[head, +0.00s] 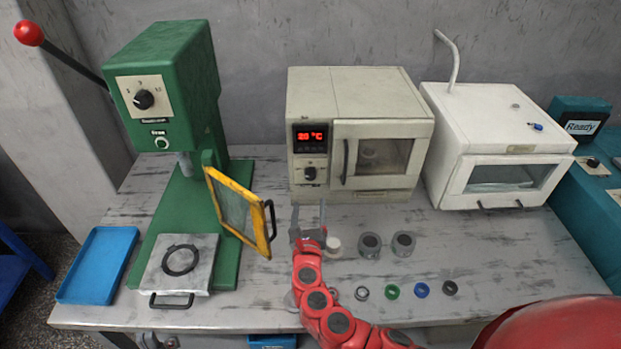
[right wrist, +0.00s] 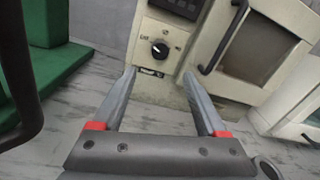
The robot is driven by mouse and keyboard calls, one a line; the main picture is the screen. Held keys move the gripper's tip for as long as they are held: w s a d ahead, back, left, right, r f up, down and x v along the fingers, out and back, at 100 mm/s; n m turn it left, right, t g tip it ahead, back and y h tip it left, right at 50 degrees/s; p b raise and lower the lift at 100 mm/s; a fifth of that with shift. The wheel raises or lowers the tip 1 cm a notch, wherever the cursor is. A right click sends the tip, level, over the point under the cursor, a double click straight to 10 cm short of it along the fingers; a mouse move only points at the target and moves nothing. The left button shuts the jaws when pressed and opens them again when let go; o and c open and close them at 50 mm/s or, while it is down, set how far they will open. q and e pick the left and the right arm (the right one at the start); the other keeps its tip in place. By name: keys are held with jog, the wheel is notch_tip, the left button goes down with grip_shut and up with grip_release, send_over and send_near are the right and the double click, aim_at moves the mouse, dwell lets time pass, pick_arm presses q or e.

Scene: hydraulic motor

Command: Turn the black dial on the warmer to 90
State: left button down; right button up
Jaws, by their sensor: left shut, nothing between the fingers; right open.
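The warmer (head: 360,98) is a beige box at the back middle of the table, with a red lit display (head: 311,137) that seems to read 20 °C. Its black dial (head: 310,174) sits below the display. In the right wrist view the dial (right wrist: 160,50) is ahead, between the fingertips in the picture, with its white mark toward the upper left. My right gripper (head: 309,208) is open and empty, in front of and below the dial, apart from it. My left gripper (head: 155,340) shows only partly at the bottom left edge, shut and empty.
The warmer's door handle (head: 346,162) is just right of the dial. A green press (head: 165,60) with a yellow-framed guard (head: 240,212) stands left. A white oven (head: 500,135) stands right. Grey cylinders (head: 370,245) and several small rings (head: 392,291) lie right of my right gripper.

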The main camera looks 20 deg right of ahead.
aim_at(310, 177)
jog(key=x, duration=1.1)
jog(key=shift+c, duration=0.2)
grip_shut()
